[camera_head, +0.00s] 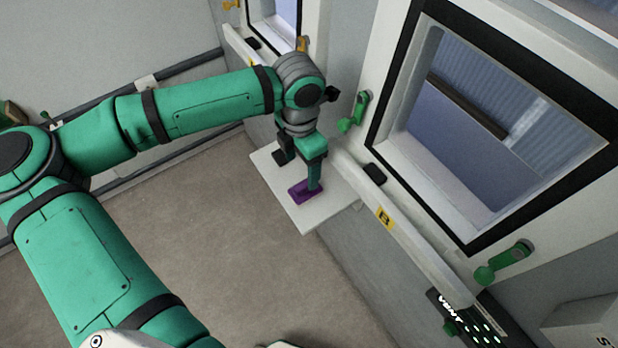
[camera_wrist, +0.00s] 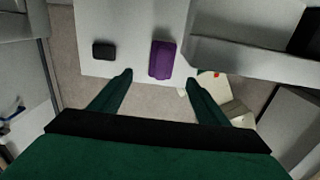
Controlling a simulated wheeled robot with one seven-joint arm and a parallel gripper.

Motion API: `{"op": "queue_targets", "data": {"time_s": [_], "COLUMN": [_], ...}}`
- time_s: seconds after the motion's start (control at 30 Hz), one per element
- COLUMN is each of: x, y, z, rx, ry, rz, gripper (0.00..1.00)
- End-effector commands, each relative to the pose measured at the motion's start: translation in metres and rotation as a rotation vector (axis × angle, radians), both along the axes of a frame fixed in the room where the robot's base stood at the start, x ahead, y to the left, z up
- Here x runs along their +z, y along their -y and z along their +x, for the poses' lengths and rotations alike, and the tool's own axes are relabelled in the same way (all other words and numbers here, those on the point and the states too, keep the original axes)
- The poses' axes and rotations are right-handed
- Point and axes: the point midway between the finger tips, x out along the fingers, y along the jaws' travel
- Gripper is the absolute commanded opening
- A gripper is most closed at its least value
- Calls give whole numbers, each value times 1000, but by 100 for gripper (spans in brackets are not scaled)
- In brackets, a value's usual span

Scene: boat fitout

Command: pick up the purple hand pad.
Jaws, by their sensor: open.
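The purple hand pad (camera_head: 301,193) lies flat on a white shelf (camera_head: 298,218) under the window wall. In the wrist view the pad (camera_wrist: 162,60) lies just beyond the fingertips, between their lines and nearer the right finger. My gripper (camera_head: 300,168) is over the shelf, pointing down close to the pad. In the wrist view my gripper (camera_wrist: 158,75) has its two green fingers wide apart with nothing between them. One finger partly covers the pad in the head view, and I cannot tell whether it touches it.
A small black block (camera_wrist: 103,51) lies on the shelf left of the pad. A long pale ledge (camera_head: 405,222) with a yellow B label runs along the wall right of the gripper. Green window handles (camera_head: 355,112) stick out nearby. The floor (camera_head: 230,240) left of the shelf is clear.

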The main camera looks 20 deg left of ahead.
Motion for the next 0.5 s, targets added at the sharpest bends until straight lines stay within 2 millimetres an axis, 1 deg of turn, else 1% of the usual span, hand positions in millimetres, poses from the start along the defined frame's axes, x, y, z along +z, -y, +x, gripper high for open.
{"op": "queue_targets", "data": {"time_s": [0.03, 0.2, 0.3, 0.5], "x": [-8, -33, -43, -55], "y": [0, -1, -1, 2], "z": [-1, -1, -1, 1], "rx": [3, 5, 4, 3], "ry": [-4, -2, -2, -2], "rz": [-3, -3, -3, -4], "gripper": [69, 69, 69, 69]}}
